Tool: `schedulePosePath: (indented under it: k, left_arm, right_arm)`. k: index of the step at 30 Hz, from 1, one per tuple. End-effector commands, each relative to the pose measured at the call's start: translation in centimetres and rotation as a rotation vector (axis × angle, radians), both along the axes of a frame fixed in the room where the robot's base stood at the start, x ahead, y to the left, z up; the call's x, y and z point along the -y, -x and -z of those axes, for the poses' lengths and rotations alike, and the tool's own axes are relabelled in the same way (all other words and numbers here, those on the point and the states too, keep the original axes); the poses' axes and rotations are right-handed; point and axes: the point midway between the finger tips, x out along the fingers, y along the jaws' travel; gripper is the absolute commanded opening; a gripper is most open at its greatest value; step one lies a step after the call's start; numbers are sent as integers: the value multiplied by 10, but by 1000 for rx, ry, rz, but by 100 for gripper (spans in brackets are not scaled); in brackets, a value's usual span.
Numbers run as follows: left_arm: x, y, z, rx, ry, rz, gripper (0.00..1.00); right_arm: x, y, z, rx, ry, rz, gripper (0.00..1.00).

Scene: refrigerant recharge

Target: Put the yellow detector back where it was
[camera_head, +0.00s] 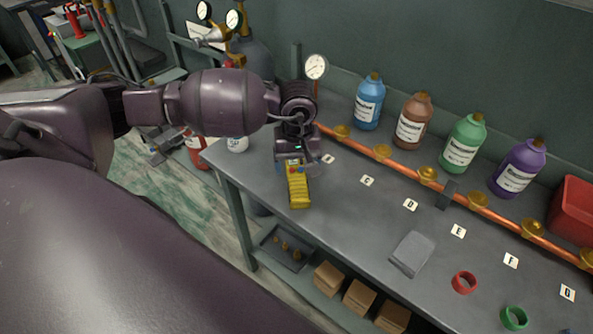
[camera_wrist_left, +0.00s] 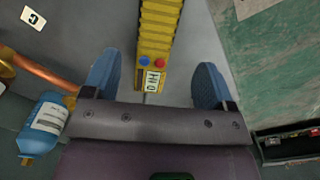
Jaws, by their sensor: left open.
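The yellow detector (camera_head: 298,187) lies on the grey bench (camera_head: 345,215) near its left end, close to the front edge. In the left wrist view the detector (camera_wrist_left: 160,35) shows a ridged yellow body, with a blue button, a red button and a small label at the near end. My left gripper (camera_head: 292,156) is over that labelled end. Its blue fingers are spread apart, one on each side of the detector, with gaps between (camera_wrist_left: 158,66). My right gripper is not in view.
A copper pipe (camera_head: 400,163) with brass valves runs along the back. Blue (camera_head: 369,104), brown (camera_head: 413,122), green (camera_head: 464,145) and purple (camera_head: 517,169) bottles stand behind it. A grey pad (camera_head: 412,253), a red ring (camera_head: 464,283) and a green ring (camera_head: 514,318) lie right. The bench middle is clear.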

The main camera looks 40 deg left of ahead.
Motion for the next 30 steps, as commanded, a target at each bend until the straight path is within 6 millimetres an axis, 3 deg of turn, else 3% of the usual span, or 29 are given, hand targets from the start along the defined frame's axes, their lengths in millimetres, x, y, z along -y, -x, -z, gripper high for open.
schedulePosePath:
  k: [9,15,30]
  left_arm:
    - [0,0,-60,1,-1,1,79]
    - [0,1,-83,-1,0,0,79]
    - [1,1,-91,-4,0,0,79]
  right_arm:
    - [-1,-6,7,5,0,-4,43]
    - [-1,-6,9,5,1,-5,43]
    - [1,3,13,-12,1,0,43]
